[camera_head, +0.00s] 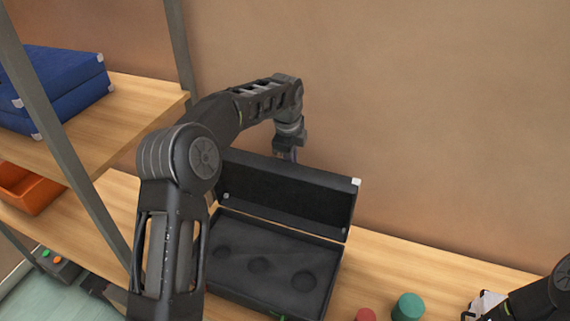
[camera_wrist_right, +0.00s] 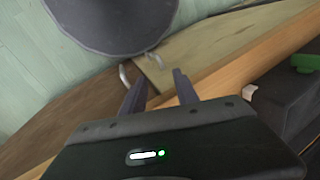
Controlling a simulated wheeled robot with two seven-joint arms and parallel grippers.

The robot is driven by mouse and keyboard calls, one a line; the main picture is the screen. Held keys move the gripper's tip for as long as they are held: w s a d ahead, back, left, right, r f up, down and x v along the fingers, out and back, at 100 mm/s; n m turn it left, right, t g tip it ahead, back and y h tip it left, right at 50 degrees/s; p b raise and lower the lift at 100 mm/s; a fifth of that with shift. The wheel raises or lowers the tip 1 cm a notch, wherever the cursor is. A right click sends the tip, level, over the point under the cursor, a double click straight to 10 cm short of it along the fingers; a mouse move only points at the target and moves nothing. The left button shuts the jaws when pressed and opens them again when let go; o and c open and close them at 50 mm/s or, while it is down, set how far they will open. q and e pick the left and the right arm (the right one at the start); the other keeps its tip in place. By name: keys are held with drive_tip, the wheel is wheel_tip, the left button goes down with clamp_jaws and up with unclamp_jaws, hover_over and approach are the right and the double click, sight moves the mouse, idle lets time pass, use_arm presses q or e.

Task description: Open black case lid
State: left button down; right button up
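The black case (camera_head: 262,262) sits on the wooden shelf, its dark tray with round recesses showing. Its lid (camera_head: 285,190) stands raised, roughly upright and leaning back, with pale corner pieces. My left arm reaches over the case, and my left gripper (camera_head: 289,153) points down at the lid's top edge. Its fingertips are partly hidden behind the lid, so I cannot tell whether they touch it or are shut. My right gripper (camera_wrist_right: 160,92) is open and empty in the right wrist view, away from the case. My right arm shows at the lower right of the head view.
A green cylinder (camera_head: 408,307) and a red one (camera_head: 365,315) stand right of the case. Blue cases (camera_head: 55,85) lie on the upper left shelf, with an orange bin (camera_head: 28,188) below. A dark round object (camera_wrist_right: 110,22) is near my right gripper.

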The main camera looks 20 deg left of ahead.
use_arm(q)
drive_tip(key=shift+w, duration=0.5)
drive_tip(key=c, duration=1.5)
unclamp_jaws()
